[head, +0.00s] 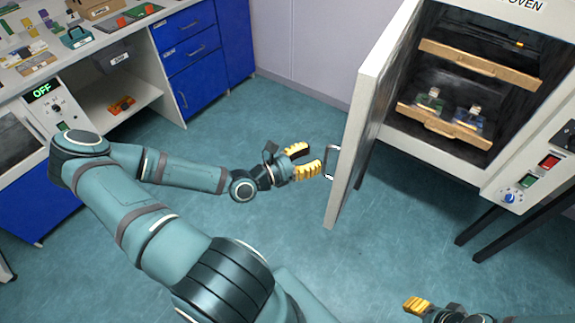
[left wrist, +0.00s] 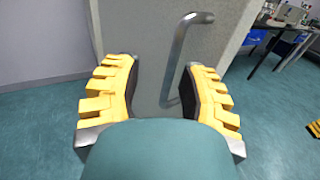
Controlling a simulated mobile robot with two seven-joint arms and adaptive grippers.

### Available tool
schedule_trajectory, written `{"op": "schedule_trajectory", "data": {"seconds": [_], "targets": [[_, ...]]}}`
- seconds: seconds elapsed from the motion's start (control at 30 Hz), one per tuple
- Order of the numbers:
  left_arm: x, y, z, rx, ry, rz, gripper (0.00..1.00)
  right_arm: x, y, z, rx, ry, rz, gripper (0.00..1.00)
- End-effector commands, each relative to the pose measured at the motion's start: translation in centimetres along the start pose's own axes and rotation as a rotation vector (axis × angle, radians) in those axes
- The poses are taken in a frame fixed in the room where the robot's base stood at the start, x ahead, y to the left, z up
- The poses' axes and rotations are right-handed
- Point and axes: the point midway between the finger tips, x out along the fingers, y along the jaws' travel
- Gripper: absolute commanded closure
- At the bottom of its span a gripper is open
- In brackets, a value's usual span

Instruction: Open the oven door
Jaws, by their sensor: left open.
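The oven door (head: 362,118) stands swung wide open to the left of the oven (head: 535,135), so the oven's inside shows. Its metal handle (head: 328,162) is on the door's outer face, near the free edge. My left gripper (head: 309,160) is open beside the handle, its yellow fingertips close to it. In the left wrist view the handle (left wrist: 178,60) shows just beyond and between the two open fingers, nearer the right one; I cannot tell if they touch. My right gripper (head: 418,305) shows only partly at the bottom edge, with one yellow finger visible.
Inside the oven are two wooden-fronted shelves (head: 480,65), the lower one holding small green and blue items. A control panel (head: 530,180) with red and green switches sits at lower right. A bench (head: 150,30) with blue drawers stands at left. The floor between is clear.

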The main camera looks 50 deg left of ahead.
Motion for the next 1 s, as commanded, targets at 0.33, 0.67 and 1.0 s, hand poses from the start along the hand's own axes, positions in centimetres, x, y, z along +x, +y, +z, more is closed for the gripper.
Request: {"op": "schedule_trajectory", "data": {"seconds": [0.33,0.67,1.0], "targets": [[-6.8,0.0,-0.1,0.001,0.007,0.001,0.59,0.0,0.0,0.0,0.000,0.000,0.000,0.53],[-8.8,-0.1,-0.1,-0.001,0.003,-0.001,0.59,0.0,0.0,0.0,0.000,0.000,0.000,0.53],[-8.7,-0.1,0.0,-0.001,0.002,-0.001,0.59,0.0,0.0,0.0,0.000,0.000,0.000,0.53]]}}
